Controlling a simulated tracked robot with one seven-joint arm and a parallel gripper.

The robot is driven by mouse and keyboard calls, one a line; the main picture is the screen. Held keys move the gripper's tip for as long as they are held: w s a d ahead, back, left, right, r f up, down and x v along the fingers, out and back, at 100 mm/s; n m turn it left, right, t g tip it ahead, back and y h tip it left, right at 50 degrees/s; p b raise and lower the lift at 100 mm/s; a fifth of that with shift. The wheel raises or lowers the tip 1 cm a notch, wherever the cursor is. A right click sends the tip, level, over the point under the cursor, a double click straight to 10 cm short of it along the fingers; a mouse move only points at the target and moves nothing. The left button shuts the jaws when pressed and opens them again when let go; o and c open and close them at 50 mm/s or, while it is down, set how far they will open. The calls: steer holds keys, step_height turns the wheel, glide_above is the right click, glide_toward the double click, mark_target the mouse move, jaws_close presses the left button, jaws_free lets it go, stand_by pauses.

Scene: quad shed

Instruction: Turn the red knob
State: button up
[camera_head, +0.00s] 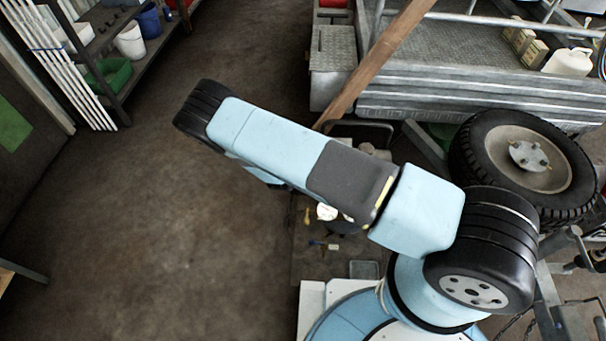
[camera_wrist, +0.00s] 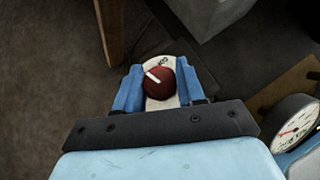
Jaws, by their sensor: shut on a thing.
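The red knob (camera_wrist: 158,84) shows in the wrist view, round and dark red, with a white pointer line slanting toward its upper left. It sits on a pale plate (camera_wrist: 166,103) with a small dark mark above the knob. My gripper (camera_wrist: 157,87) has its two blue fingers on either side of the knob and is shut on it. In the head view my blue arm stretches across the middle, and my gripper and the knob are hidden behind it.
A round gauge (camera_wrist: 291,124) stands at the right in the wrist view. In the head view a wooden post (camera_head: 376,63) leans near a metal trailer (camera_head: 470,95) and a large tyre (camera_head: 525,160). Shelves (camera_head: 110,45) stand at the upper left. Open floor (camera_head: 150,230) lies at left.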

steer(key=shift+w+n+t+y, duration=0.1)
steer(key=shift+n+t+y, duration=0.2)
steer(key=shift+n+y, duration=0.7)
steer(key=o, duration=1)
steer(key=v, duration=1.3)
steer(key=shift+s+a+r, duration=0.2)
steer(key=shift+s, duration=0.15)
